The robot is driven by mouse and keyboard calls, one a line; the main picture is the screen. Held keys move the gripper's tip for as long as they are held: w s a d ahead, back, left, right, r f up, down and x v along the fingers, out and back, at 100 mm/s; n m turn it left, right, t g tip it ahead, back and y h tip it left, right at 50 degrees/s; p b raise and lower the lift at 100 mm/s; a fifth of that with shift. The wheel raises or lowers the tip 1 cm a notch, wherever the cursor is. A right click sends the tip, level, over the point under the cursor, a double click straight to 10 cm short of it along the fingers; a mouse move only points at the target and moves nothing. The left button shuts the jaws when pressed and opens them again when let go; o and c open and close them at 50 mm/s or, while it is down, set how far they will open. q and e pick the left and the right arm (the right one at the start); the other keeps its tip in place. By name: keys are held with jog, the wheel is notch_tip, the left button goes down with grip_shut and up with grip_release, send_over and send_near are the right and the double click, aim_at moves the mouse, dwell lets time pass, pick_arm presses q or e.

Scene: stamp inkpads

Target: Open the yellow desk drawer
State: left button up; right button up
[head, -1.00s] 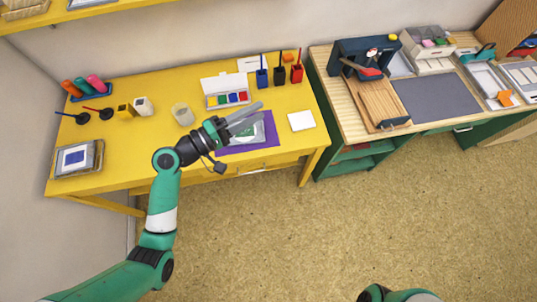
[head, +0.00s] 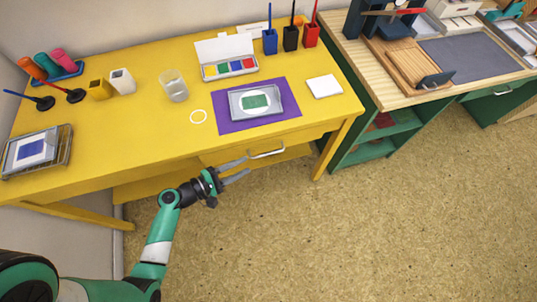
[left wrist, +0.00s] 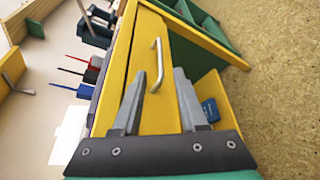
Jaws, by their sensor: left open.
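The yellow desk (head: 60,140) stands against the wall, and its yellow drawer (head: 225,156) sits under the front right part of the top. The drawer looks closed, its front in line with the desk front. Its pale bar handle (head: 266,153) also shows in the left wrist view (left wrist: 156,66). My left gripper (head: 248,170) is open and empty in front of the drawer, just left of and slightly below the handle. In the left wrist view the open fingers (left wrist: 158,98) point toward the drawer front, with the handle ahead between their tips, apart from them. My right gripper is out of view.
On the desktop are a purple mat (head: 285,110) with a grey inkpad tray (head: 256,102), a paint box (head: 228,58), a cup (head: 174,86) and a white pad (head: 324,87). A green workbench (head: 350,130) stands to the right. The floor in front is clear.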

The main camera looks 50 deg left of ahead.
aim_at(269, 154)
pick_arm(q)
jog(key=b+x, duration=0.3)
jog(key=x, duration=0.7)
jog(key=shift+d, duration=0.1)
jog(key=shift+w, duration=0.6)
jog(key=shift+c, duration=0.3)
grip_shut()
